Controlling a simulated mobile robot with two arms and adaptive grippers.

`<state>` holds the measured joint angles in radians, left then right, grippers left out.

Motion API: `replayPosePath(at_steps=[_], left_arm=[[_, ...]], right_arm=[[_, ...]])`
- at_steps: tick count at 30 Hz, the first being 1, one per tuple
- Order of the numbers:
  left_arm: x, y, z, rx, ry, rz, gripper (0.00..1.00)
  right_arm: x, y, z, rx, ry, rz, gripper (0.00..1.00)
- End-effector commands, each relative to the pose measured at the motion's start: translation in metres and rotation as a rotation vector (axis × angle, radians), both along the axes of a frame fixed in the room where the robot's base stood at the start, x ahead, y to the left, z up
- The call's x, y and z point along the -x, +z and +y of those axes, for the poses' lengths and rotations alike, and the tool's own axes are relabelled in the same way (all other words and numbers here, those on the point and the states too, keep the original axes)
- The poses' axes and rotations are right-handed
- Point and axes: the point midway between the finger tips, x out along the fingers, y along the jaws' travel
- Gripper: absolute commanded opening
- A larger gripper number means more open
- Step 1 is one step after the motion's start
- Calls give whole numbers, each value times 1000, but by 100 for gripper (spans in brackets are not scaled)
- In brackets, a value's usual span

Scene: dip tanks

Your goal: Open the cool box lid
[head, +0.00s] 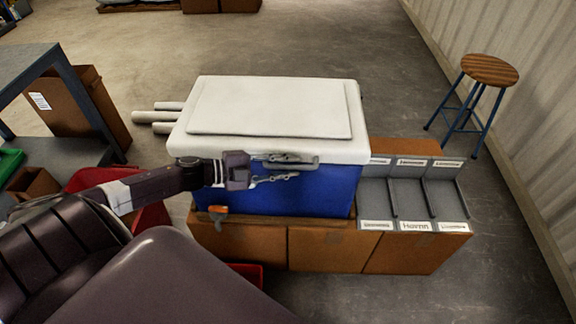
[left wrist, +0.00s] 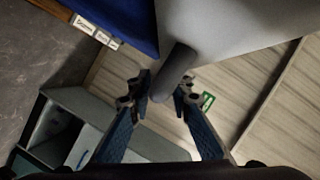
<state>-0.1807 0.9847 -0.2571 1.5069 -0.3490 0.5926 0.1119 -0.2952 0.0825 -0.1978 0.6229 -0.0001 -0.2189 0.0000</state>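The cool box has a blue body (head: 300,200) and a white lid (head: 270,108), which lies flat and closed on top. A grey handle (head: 306,164) sits on the lid's front edge. My left gripper (head: 305,167) is at this handle, fingers pointing right, one higher than the other. In the left wrist view, the dark handle bar (left wrist: 178,66) reaches between the two spread fingertips (left wrist: 163,92). I see no firm grip on it, and contact is hard to judge. My right gripper is not in view.
A blue-legged stool (head: 489,70) stands by the wall at right. A red bin (head: 150,215) is under my left arm.

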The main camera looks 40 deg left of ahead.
Motion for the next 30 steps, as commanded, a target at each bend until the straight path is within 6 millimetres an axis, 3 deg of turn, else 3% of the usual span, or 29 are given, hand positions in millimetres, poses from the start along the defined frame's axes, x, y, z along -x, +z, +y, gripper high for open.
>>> replayPosePath(at_steps=[4,10,22,30], left_arm=[[0,0,0,1,0,1,19],[0,0,0,1,0,1,0],[1,1,0,1,0,3,0],[-1,21,1,20,-1,32,0]], right_arm=[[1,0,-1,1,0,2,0],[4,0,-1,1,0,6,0],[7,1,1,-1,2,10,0],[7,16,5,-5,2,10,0]])
